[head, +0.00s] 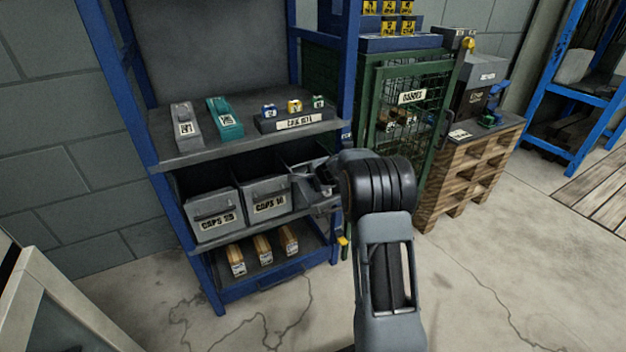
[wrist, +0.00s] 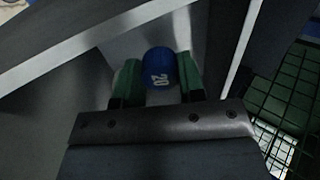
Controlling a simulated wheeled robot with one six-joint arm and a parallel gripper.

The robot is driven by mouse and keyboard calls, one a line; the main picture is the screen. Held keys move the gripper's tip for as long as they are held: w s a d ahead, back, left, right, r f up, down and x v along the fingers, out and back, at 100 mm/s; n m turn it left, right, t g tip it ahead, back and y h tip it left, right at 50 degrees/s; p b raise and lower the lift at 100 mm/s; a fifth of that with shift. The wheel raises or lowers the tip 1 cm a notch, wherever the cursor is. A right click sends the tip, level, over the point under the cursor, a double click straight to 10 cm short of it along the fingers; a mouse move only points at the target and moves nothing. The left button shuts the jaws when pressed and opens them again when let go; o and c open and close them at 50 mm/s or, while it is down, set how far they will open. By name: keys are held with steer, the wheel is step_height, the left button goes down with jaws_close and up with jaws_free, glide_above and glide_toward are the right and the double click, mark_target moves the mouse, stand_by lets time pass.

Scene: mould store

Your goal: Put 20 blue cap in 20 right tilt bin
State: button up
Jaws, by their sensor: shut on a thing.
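The blue cap (wrist: 159,66), marked 20, sits between the green-tipped fingers of my gripper (wrist: 157,82) in the wrist view. My gripper (head: 316,178) is shut on it. In the head view my gripper is at the right end of the middle shelf, in front of the right tilt bin (head: 303,158), which is largely hidden behind my arm. In the wrist view pale grey bin walls (wrist: 120,38) lie around the cap. I cannot tell whether the cap touches the bin floor. The cap is not visible in the head view.
Grey bins labelled CAPS 25 (head: 213,212) and CAPS 16 or similar (head: 266,195) stand left of my gripper. The shelf above (head: 240,140) holds a grey block, a teal block and a cap set. A green mesh cage (head: 405,110) stands close on the right. The floor in front is clear.

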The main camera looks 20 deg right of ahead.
steer(key=a+v, duration=0.1)
steer(key=v, duration=0.8)
steer(key=shift+s+d+r+p, duration=0.3)
steer(key=shift+d+p, duration=0.1)
steer(key=shift+d, duration=0.1)
stand_by(0.6)
steer(key=shift+r+p, duration=0.2)
steer(key=shift+p, duration=0.85)
steer(key=shift+f, duration=0.15)
steer(key=shift+b+x, duration=1.15)
steer(key=shift+x, duration=3.7)
steer(key=shift+w+f, duration=0.1)
steer(key=shift+f, duration=0.05)
steer(key=a+v, duration=0.1)
steer(key=v, duration=0.9)
steer(key=shift+d+p, duration=0.35)
steer(key=shift+d, duration=0.1)
